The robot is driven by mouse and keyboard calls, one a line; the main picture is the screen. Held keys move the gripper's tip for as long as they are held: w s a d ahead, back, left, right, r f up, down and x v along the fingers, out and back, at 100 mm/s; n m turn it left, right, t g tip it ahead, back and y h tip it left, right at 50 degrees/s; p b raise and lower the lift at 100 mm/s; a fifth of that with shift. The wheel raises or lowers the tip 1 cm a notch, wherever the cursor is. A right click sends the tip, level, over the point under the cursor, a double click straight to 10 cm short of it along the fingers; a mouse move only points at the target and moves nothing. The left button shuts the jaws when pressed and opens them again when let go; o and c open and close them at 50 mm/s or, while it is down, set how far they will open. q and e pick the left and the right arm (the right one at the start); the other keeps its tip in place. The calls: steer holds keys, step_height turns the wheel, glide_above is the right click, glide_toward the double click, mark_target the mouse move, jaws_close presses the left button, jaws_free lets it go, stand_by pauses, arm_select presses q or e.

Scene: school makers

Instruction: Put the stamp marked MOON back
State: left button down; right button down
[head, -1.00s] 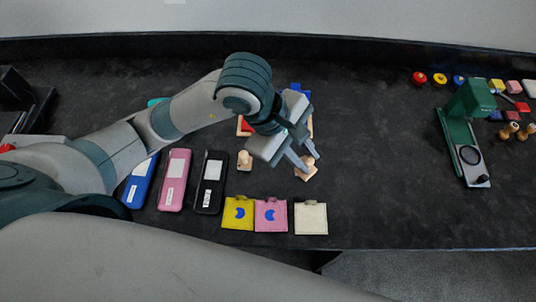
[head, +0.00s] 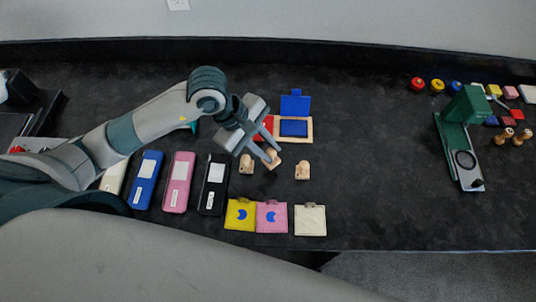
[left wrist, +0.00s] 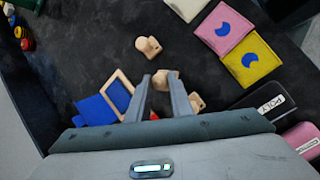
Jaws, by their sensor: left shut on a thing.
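My left gripper (head: 264,157) is shut on a small wooden stamp (head: 273,160), held between its fingertips; this stamp also shows in the left wrist view (left wrist: 166,80). A second wooden stamp (head: 246,164) is just left of it, and a third (head: 302,170) stands apart to the right. No MOON marking is readable on any stamp. Behind the gripper, a blue ink pad (head: 293,128) in a wooden frame has its blue lid (head: 295,104) raised. A red pad (head: 266,124) is partly hidden by the gripper. My right gripper is out of view.
In front lie a yellow pouch (head: 240,214) and a pink pouch (head: 272,216), each with a blue moon, and a cream pouch (head: 310,220). Black (head: 214,185), pink (head: 178,182) and blue (head: 145,180) cases lie left. A green press (head: 461,135) stands right; the middle-right bench is clear.

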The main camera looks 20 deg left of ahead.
arm_select(q)
step_height(320, 180, down, 3)
steer(key=shift+f+p, duration=0.2)
steer(key=shift+p, duration=0.65)
steer(key=shift+f, duration=0.25)
steer(key=shift+f+b, duration=0.2)
steer(key=shift+b, duration=0.1)
steer(key=c, duration=1.6)
jaws_free()
steer(key=shift+r, duration=0.15)
